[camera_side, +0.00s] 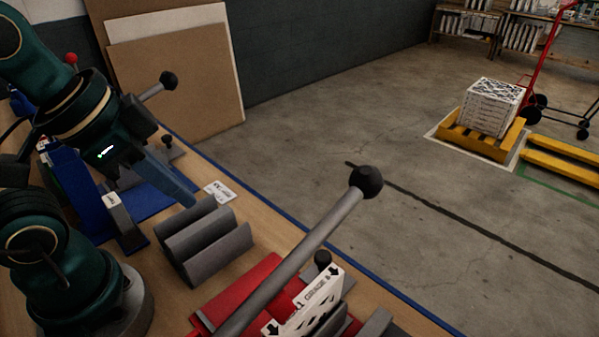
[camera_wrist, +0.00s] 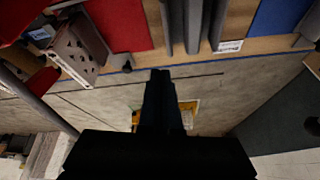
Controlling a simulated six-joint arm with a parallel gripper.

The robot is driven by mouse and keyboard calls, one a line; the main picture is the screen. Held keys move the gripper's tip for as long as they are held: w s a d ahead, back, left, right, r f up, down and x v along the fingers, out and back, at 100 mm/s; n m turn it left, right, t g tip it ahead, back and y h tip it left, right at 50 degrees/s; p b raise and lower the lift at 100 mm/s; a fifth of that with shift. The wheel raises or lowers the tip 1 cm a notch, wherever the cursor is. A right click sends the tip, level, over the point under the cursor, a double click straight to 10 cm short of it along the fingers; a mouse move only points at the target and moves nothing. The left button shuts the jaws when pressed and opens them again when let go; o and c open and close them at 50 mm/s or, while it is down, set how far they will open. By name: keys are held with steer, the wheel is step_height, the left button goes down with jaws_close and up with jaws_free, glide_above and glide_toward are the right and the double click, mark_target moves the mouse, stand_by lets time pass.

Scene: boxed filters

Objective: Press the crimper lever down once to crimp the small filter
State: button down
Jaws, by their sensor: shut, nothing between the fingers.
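A white-framed filter (camera_side: 312,304) with printed arrows and text stands in the red crimper (camera_side: 258,278) at the front. It also shows in the wrist view (camera_wrist: 78,48) at upper left. The red crimper's long grey lever (camera_side: 290,262) slants up to a black knob (camera_side: 366,182) and is raised. A blue crimper (camera_side: 75,190) at the left has another raised lever with a black knob (camera_side: 168,80). My gripper (camera_side: 190,199) is shut and empty, above the bench behind the grey rack, apart from both levers. Its fingers also show in the wrist view (camera_wrist: 160,78).
A grey slotted rack (camera_side: 205,243) stands between the crimpers, with a white card (camera_side: 219,192) beside it. Brown boards (camera_side: 180,75) lean at the back. Beyond the bench's blue edge, a yellow pallet (camera_side: 472,139) with stacked filters stands on the floor.

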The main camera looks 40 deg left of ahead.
steer(key=w+d+r+m+g+h, duration=0.1)
steer(key=w+d+r+m+h, duration=0.3)
steer(key=r+m, duration=0.4)
steer(key=w+d+r+m+g+h, duration=0.2)
steer(key=w+d+r+m+h, duration=0.2)
steer(key=r+m, duration=0.4)
step_height(320, 180, up, 3)
steer(key=shift+w+d+r, duration=0.1)
steer(key=shift+w+d, duration=0.05)
steer(key=shift+d, duration=0.35)
steer(key=shift+d, duration=0.1)
steer(key=a+f+x, duration=0.1)
steer(key=a+x, duration=0.1)
steer(key=x, duration=1.1)
steer(key=shift+w+f, duration=0.35)
